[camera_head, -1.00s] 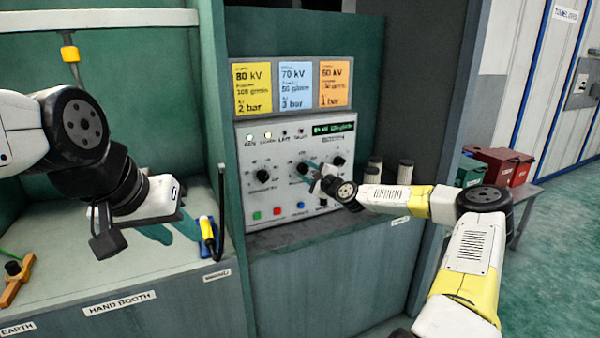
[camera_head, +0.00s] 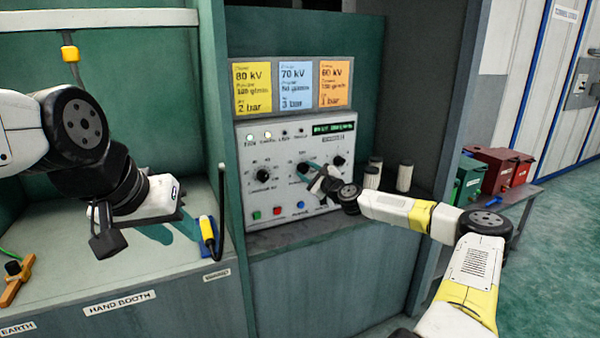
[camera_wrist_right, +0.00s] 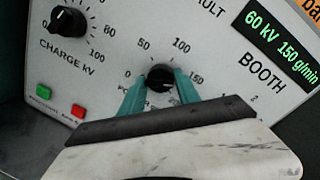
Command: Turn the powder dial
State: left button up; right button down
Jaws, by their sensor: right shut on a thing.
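The powder dial (camera_wrist_right: 160,76), a black knob in the middle of the grey control panel (camera_head: 290,140), is the middle one of three knobs. My right gripper (camera_wrist_right: 160,84) is shut on it, with one teal finger on each side. In the head view the right gripper (camera_head: 307,170) reaches the panel from the right and partly hides this dial. In the wrist view the green display (camera_wrist_right: 278,45) reads "60 kV 150 g/min". My left gripper (camera_head: 172,229) hangs over the hand booth floor, its teal fingers apart and empty.
The charge kV knob (camera_head: 263,175) is left of the powder dial and another knob (camera_head: 338,160) is right. Coloured buttons (camera_head: 277,211) lie below. Yellow, blue and orange setting cards (camera_head: 295,86) hang above. Pale cylinders (camera_head: 372,177) stand right of the panel.

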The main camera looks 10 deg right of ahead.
jog(key=shift+r, duration=0.2)
jog(key=c, duration=1.1)
grip_release()
jog(key=shift+o, duration=0.9)
jog(key=shift+f, duration=0.1)
jog(key=v, duration=0.7)
jog(key=shift+s+d, duration=0.2)
jog(key=shift+s, duration=0.1)
